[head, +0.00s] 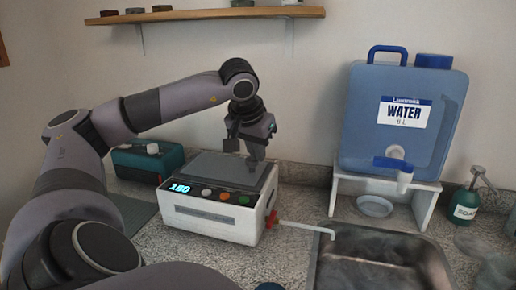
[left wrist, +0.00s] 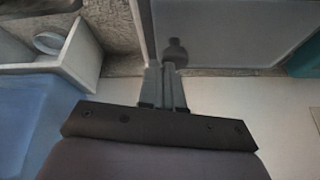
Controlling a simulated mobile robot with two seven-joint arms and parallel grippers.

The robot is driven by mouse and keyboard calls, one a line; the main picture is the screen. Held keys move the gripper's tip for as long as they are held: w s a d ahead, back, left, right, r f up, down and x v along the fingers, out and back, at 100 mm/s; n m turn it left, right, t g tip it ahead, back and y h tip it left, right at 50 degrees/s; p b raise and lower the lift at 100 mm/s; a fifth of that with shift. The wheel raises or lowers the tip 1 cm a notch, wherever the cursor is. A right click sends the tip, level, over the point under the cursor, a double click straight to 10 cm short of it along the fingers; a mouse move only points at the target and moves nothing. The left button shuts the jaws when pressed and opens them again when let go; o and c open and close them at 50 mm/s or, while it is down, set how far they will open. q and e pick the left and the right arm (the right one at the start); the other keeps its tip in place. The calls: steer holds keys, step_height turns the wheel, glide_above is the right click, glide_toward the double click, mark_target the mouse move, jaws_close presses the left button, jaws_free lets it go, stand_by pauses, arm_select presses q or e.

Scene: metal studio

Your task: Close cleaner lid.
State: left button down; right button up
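The cleaner is a white box (head: 212,226) on the counter with a lit display and several coloured buttons on its front. Its dark grey lid (head: 215,168) lies down over the top in the head view; I cannot tell if a small gap is left. My left gripper (head: 252,164) points down at the right part of the lid, its fingertips at or just above the surface. In the left wrist view the gripper fingers (left wrist: 165,68) are together with nothing between them, over the grey lid (left wrist: 235,30). A dark round knob shape shows just past the tips. My right gripper is not in view.
A blue water tank (head: 405,150) stands on a white stand at the right. A metal sink (head: 375,255) is in front of it, with a green soap bottle (head: 465,206) beside. A teal box (head: 145,165) is behind the cleaner at left. A white spout sticks out right of the cleaner.

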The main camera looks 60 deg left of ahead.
arm_select(q)
steer(key=shift+s+d+f, duration=0.15)
steer(key=shift+d+f, duration=0.15)
steer(key=shift+f, duration=0.4)
steer(key=p+v, duration=0.1)
steer(key=v, duration=0.7)
steer(key=shift+w+a+r+p, duration=0.25)
steer(key=shift+a+r+p, duration=0.05)
steer(key=shift+a, duration=0.05)
